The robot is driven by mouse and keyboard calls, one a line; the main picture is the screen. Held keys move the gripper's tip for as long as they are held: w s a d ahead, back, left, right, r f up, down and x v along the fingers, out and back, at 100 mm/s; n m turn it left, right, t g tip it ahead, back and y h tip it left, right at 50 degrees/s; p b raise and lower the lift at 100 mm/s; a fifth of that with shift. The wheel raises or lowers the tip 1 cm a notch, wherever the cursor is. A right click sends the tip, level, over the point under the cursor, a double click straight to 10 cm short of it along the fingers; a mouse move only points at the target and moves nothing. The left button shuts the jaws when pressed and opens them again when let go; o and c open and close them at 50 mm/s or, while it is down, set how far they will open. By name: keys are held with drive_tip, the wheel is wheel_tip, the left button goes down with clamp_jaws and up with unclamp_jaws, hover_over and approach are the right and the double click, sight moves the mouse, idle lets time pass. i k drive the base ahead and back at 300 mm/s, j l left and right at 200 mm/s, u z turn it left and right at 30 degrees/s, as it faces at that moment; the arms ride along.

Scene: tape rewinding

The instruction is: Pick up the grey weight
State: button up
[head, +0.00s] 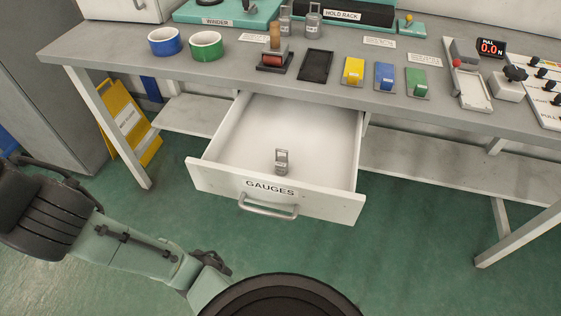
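A small grey weight (282,162) with a loop handle and a label stands upright in the open drawer (237,150), near its front panel. The label is too small to read. Two similar grey weights, one on the left (286,22) and one on the right (314,22), stand on the workbench near the back, in front of the hold rack. My arm reaches in from the left edge to the bottom of the head view, below and in front of the drawer. My gripper's fingers do not show.
The white drawer, labelled GAUGES, is pulled out under the workbench (215,68) and is otherwise empty. A yellow sign (128,118) leans at the left.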

sight(282, 162)
drive_tip(key=k+l+u, duration=0.25)
drive_tip(key=l, duration=0.25)
drive_tip(key=k+l+u, duration=0.2)
drive_tip(key=l, duration=0.25)
drive_tip(key=k+l+u, duration=0.25)
drive_tip(key=l, duration=0.15)
drive_tip(key=i+l, duration=0.05)
